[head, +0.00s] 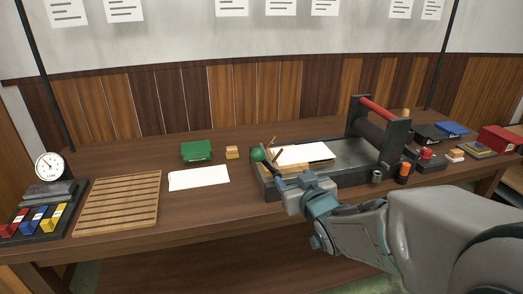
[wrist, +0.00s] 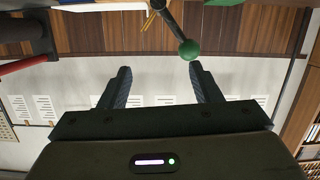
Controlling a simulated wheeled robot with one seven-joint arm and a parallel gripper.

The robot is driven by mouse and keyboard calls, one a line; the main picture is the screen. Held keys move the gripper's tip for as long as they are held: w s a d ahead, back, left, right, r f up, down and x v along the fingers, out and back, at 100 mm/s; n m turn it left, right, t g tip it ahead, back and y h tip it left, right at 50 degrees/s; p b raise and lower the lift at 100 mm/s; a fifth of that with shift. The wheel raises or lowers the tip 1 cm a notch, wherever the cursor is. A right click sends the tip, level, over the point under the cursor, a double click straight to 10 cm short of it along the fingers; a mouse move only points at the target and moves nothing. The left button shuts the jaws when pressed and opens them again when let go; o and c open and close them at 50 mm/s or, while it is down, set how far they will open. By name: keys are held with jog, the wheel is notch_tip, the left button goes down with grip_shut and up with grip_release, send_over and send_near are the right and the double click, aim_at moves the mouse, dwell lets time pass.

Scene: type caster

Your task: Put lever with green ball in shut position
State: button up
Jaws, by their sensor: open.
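The green ball (head: 257,154) tops a dark lever at the left front of the press (head: 352,160) on the bench. In the wrist view the green ball (wrist: 189,49) hangs on its lever rod (wrist: 168,20), just beyond my right-hand fingertip in that picture. My gripper (wrist: 160,70) is open, with nothing between its fingers. In the head view my gripper (head: 278,171) is close to the ball, at the press's left front corner. Whether a finger touches the ball I cannot tell. My arm hides part of the press's front edge.
White paper (head: 303,153) lies on the press bed, with thin wooden sticks near the lever. A red-handled roller stands at its right end. A slatted wooden board (head: 117,204), white sheet (head: 198,178) and green box (head: 196,151) lie left. Bare bench shows between them.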

aim_at(261, 158)
jog(key=w+a+y, duration=0.1)
jog(key=w+a, duration=0.2)
jog(key=w, duration=0.1)
jog(key=w+a+t+y+b, duration=0.1)
jog(key=w+a, duration=0.2)
jog(key=w, duration=0.1)
jog(key=w+a+f+n+y, duration=0.1)
jog(key=w+a, duration=0.2)
jog(key=w, duration=0.1)
jog(key=shift+w+a+t, duration=0.2)
jog(key=shift+w+t, duration=0.1)
jog(key=shift+w, duration=0.1)
jog(key=c, duration=1.2)
grip_shut()
